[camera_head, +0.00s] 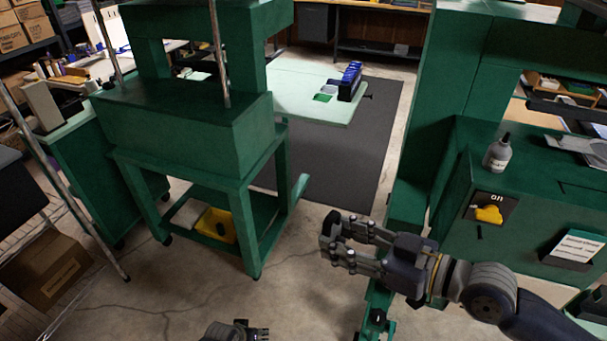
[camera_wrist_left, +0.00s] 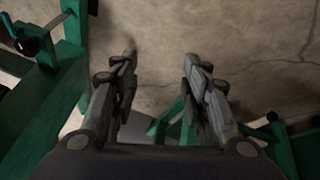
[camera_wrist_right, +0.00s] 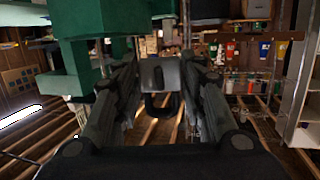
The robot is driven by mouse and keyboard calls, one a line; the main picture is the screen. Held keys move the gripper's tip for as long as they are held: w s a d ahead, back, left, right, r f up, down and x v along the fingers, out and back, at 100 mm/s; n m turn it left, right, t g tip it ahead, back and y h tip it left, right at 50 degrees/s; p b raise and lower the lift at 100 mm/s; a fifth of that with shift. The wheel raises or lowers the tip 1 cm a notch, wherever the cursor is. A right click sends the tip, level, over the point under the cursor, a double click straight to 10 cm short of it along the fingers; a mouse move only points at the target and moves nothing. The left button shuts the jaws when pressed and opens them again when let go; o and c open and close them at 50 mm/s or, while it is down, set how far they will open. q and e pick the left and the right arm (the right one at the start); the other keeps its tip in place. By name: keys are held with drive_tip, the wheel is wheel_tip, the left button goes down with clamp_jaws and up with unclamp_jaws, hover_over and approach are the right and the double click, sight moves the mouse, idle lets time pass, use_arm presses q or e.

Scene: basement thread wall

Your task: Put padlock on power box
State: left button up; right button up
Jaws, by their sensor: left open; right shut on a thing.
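The padlock (camera_wrist_right: 160,76) is grey with a dark shackle (camera_wrist_right: 160,106) in the right wrist view. My right gripper (camera_wrist_right: 160,82) is shut on it, holding it in the air between the fingertips. In the head view this gripper (camera_head: 345,243) points left, above the floor. The power box (camera_head: 482,208) is a dark plate marked "on" with a yellow handle (camera_head: 488,214), on the front of the green machine at right. The padlock is well left of it, apart from it. My left gripper (camera_head: 240,330) is low at the bottom edge; its wrist view shows it open and empty (camera_wrist_left: 163,68).
A bottle (camera_head: 498,153) stands on top of the green machine (camera_head: 450,225). A paper holder (camera_head: 574,249) is on its front, right of the power box. Another green machine (camera_head: 190,120) with a yellow bin (camera_head: 216,226) stands left. Concrete floor (camera_head: 290,290) is open between them.

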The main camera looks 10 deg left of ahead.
use_arm(q)
drive_tip(key=w+d+r+t+h, duration=0.1)
drive_tip(key=w+d+r, duration=0.2)
drive_tip(key=w+r, duration=0.6)
drive_tip(key=w+d+r+t+h, duration=0.1)
drive_tip(key=w+d+r, duration=0.2)
drive_tip(key=w+r, duration=0.6)
drive_tip(key=w+d+r+h, duration=0.2)
drive_tip(key=d+r, duration=0.1)
drive_tip(key=r, duration=0.7)
wheel_tip(320, 180, up, 36)
drive_tip(key=m+g, duration=0.3)
drive_tip(key=m, duration=0.2)
hover_over(334, 224)
drive_tip(key=w+a, duration=0.2)
drive_tip(key=w, duration=0.2)
drive_tip(key=s+a+r+m+y, duration=0.1)
drive_tip(key=s+a+r+y, duration=0.15)
drive_tip(key=s, duration=0.55)
drive_tip(key=shift+g+h, duration=0.3)
drive_tip(key=shift+h, duration=0.15)
drive_tip(key=x, duration=1.1)
drive_tip(key=shift+w+a+f, duration=0.1)
drive_tip(key=shift+w+f, duration=0.1)
drive_tip(key=shift+f, duration=0.1)
